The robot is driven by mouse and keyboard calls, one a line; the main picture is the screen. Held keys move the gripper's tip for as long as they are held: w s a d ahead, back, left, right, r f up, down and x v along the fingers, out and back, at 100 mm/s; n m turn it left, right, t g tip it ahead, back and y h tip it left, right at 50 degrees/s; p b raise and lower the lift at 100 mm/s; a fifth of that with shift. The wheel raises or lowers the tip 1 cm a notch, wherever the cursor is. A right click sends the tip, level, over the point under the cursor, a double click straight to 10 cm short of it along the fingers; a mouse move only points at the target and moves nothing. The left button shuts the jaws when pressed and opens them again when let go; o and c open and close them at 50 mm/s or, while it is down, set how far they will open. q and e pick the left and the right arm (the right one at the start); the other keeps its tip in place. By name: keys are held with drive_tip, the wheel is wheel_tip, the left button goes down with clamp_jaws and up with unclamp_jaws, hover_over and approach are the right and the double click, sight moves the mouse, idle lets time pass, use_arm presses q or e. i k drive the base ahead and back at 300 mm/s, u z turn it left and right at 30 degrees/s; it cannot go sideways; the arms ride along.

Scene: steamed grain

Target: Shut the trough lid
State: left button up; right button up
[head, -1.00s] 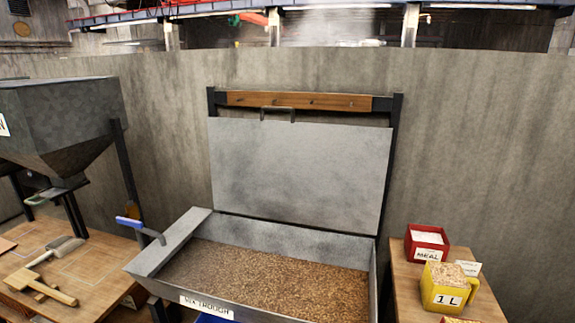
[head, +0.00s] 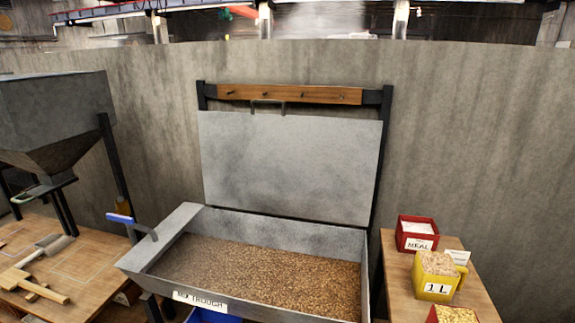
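The trough lid (head: 290,165) is a grey metal panel standing upright, open, at the back of the trough. Its handle (head: 267,103) is at the top edge, just below a wooden peg rail. The mix trough (head: 270,225) is a grey metal box filled with brown grain (head: 250,275), with a label reading "MIX TROUGH" on its front. Neither of my grippers shows in the head view.
A blue-handled tool (head: 130,223) rests at the trough's left edge. A hopper (head: 50,120) and a wooden table (head: 95,260) with a brush and mallet are at left. A right-hand table (head: 400,290) holds a red meal box (head: 417,236) and yellow measure (head: 436,277).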

sight(318, 168)
drive_tip(key=u, duration=1.65)
drive_tip(key=i, duration=1.1)
drive_tip(key=z, duration=3.15)
